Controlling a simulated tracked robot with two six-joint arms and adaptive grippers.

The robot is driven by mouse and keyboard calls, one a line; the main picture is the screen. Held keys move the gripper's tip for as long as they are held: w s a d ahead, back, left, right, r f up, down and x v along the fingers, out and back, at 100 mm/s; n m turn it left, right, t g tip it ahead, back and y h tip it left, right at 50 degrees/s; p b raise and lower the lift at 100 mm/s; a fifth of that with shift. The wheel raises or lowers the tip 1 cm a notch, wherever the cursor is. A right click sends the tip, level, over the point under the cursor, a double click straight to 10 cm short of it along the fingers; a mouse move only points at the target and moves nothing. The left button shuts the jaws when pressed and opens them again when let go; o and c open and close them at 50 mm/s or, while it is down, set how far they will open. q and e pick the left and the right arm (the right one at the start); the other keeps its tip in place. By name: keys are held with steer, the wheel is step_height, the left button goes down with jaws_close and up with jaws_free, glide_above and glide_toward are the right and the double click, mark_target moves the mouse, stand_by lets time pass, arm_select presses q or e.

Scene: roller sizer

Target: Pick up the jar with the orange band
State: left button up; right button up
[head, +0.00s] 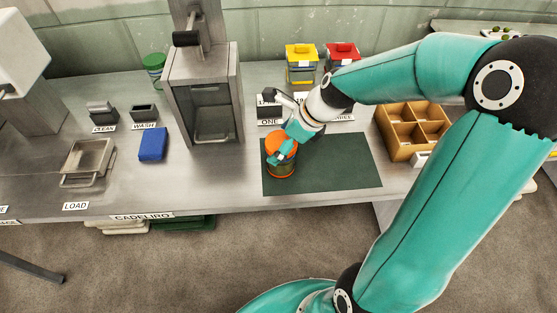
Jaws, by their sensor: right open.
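The jar with the orange band (281,170) stands upright on the dark green mat (345,170) on the counter. It has an orange top and an orange ring near its base. My right gripper (284,152) is over the jar's upper part from above and behind, with a teal finger in front of the orange top. The jaws are open. I cannot tell whether a finger touches the jar. My left gripper is not in view.
A grey metal machine (203,95) stands left of the mat. A wooden divided box (412,127) is at the right. Yellow (301,58) and red (341,56) bins stand at the back. A blue block (152,145) and metal tray (88,158) lie left. The mat's right half is clear.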

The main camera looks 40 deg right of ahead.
steer(key=c, duration=1.8)
steer(key=shift+r, duration=0.15)
